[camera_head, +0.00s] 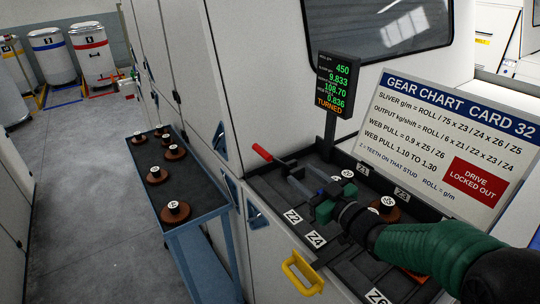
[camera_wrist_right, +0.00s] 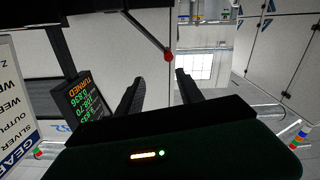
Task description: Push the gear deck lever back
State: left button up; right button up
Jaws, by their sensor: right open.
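The gear deck lever, a dark rod with a red handle (camera_head: 262,152), sticks up and left from the back left of the gear deck (camera_head: 265,188) in the head view. In the right wrist view its red end (camera_wrist_right: 169,57) shows beyond the gap between my fingertips. My right gripper (camera_head: 300,183) is over the deck, its fingers pointing toward the lever. It is open, with nothing between the fingers in the right wrist view (camera_wrist_right: 159,75). Whether a finger touches the rod I cannot tell. My left gripper is out of view.
A display (camera_head: 335,85) reading TURNED and a gear chart board (camera_head: 450,140) stand behind the deck. A yellow handle (camera_head: 302,273) juts from its front. A blue cart (camera_head: 200,212) with several gears stands left.

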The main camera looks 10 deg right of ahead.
jog(key=a, duration=0.2)
jog(key=p, duration=0.2)
send_near(258, 147)
jog(key=shift+w+a+f, duration=0.45)
jog(key=shift+w+a, duration=0.1)
jog(key=shift+w, duration=0.1)
jog(key=x, duration=0.2)
jog(key=p+x, duration=0.1)
jog(key=x, duration=0.2)
jog(key=d+x, duration=0.1)
jog(key=x, duration=0.2)
jog(key=shift+w+a+f, duration=0.1)
jog(key=shift+w, duration=0.15)
jog(key=shift+a, duration=0.45)
jog(key=shift+c, duration=0.3)
jog(key=shift+d, duration=0.15)
jog(key=shift+c, duration=1.1)
jog(key=shift+d, duration=0.55)
grip_shut()
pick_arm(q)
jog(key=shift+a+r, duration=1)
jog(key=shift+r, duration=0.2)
pick_arm(e)
jog(key=shift+a, duration=0.2)
jog(key=shift+s+a, duration=0.1)
jog(key=shift+f, duration=0.2)
